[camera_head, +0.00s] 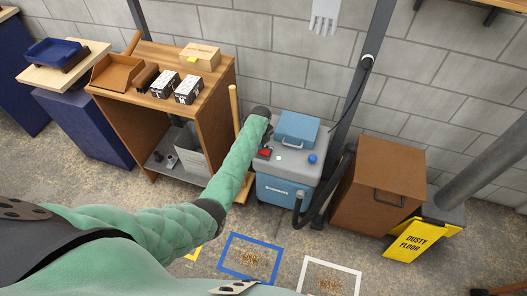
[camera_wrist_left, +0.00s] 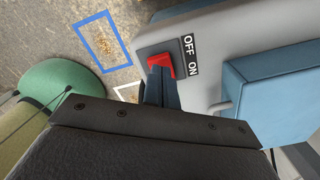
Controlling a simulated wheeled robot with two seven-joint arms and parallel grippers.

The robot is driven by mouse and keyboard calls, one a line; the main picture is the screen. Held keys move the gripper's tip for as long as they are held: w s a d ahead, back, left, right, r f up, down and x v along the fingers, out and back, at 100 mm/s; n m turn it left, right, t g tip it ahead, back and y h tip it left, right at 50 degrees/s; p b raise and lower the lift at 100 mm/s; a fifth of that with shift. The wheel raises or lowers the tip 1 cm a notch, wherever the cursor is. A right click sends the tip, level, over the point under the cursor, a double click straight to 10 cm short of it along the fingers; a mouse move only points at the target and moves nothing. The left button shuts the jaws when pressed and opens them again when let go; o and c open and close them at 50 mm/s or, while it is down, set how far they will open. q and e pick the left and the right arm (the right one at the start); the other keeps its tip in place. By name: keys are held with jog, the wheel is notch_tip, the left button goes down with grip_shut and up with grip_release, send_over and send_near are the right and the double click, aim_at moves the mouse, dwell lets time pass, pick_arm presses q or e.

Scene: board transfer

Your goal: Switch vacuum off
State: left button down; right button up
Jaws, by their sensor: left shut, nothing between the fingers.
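The vacuum (camera_head: 283,189) stands on the floor near the wall, with a blue lower body and a grey top. Its red rocker switch (camera_head: 264,153) sits on the left of the top. In the left wrist view the red switch (camera_wrist_left: 161,61) lies in a dark frame beside a label (camera_wrist_left: 190,56) reading OFF and ON. My left gripper (camera_wrist_left: 161,75) is shut and empty, its fingertips at the lower edge of the switch; I cannot tell whether they touch it. The fingers hide part of the switch, so its position is unclear. My right gripper is not in view.
A wooden workbench (camera_head: 222,78) with boxes stands left of the vacuum. A black hose (camera_head: 322,205), a brown cabinet (camera_head: 375,185) and a yellow DUSTY FLOOR sign (camera_head: 411,241) are to the right. Blue (camera_head: 224,255) and white floor frames (camera_head: 305,275) hold debris in front.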

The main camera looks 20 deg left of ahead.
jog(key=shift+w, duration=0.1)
